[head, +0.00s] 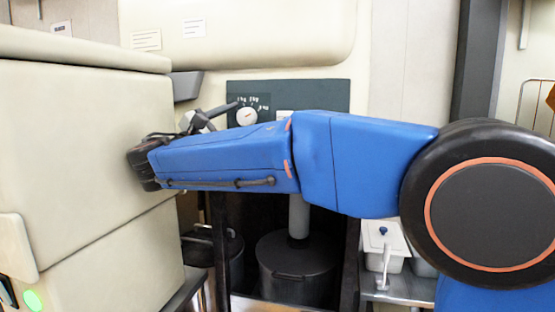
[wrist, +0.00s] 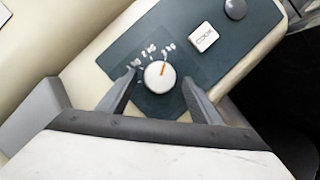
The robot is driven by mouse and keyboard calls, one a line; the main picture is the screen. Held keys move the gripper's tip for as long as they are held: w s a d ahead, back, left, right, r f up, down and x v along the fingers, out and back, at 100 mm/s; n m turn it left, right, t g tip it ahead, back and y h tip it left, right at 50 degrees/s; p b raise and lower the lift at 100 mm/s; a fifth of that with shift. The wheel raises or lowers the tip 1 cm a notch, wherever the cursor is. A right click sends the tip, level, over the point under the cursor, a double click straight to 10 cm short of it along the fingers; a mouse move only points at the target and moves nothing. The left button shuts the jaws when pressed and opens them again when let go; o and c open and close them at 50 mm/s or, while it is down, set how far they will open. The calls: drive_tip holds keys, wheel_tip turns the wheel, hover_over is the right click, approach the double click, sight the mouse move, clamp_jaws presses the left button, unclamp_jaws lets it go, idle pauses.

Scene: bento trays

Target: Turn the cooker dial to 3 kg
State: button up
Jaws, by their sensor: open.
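The cooker dial is a round white knob (wrist: 159,77) with an orange pointer line, on a dark teal control panel (wrist: 125,52). In the wrist view the pointer points up and slightly right, towards the printed kg marks, whose numbers are too small to read surely. In the head view the dial (head: 246,118) shows just above my blue arm. My gripper (wrist: 160,84) is open, with one dark finger on each side of the dial and visible gaps between them and the knob. In the head view my gripper is partly hidden by my arm.
A white labelled button (wrist: 203,37) and a dark round knob (wrist: 236,9) sit farther along the panel. A large cream cabinet (head: 80,150) stands close on the left. A cream housing (head: 235,35) overhangs the panel. A dark pot (head: 295,270) stands below.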

drive_tip(key=n, duration=0.2)
drive_tip(key=n+t+y, duration=0.1)
drive_tip(key=n, duration=0.1)
drive_tip(key=n+t, duration=0.1)
drive_tip(key=n, duration=0.1)
drive_tip(key=shift+s+d+f+n+y, duration=0.1)
drive_tip(key=shift+d+f+n+y, duration=0.1)
drive_tip(key=shift+d+n+y, duration=0.1)
drive_tip(key=n+t+y, duration=0.1)
drive_tip(key=n, duration=0.1)
drive_tip(key=n+y, duration=0.1)
drive_tip(key=n, duration=0.2)
drive_tip(key=n+t+y, duration=0.1)
drive_tip(key=n, duration=0.1)
drive_tip(key=shift+s+d+t, duration=0.1)
drive_tip(key=shift+d+t, duration=0.15)
drive_tip(key=shift+t, duration=0.05)
drive_tip(key=v, duration=1.8)
drive_tip(key=d+f+m+g+h, duration=0.1)
drive_tip(key=d+f+m+g, duration=0.2)
drive_tip(key=d, duration=0.9)
drive_tip(key=d+f+m+g+h, duration=0.1)
drive_tip(key=d+f+m+g, duration=0.3)
drive_tip(key=d+f, duration=0.3)
drive_tip(key=shift+d+g, duration=0.7)
drive_tip(key=shift+d, duration=1.75)
drive_tip(key=shift+d+f, duration=0.1)
drive_tip(key=shift+f, duration=0.05)
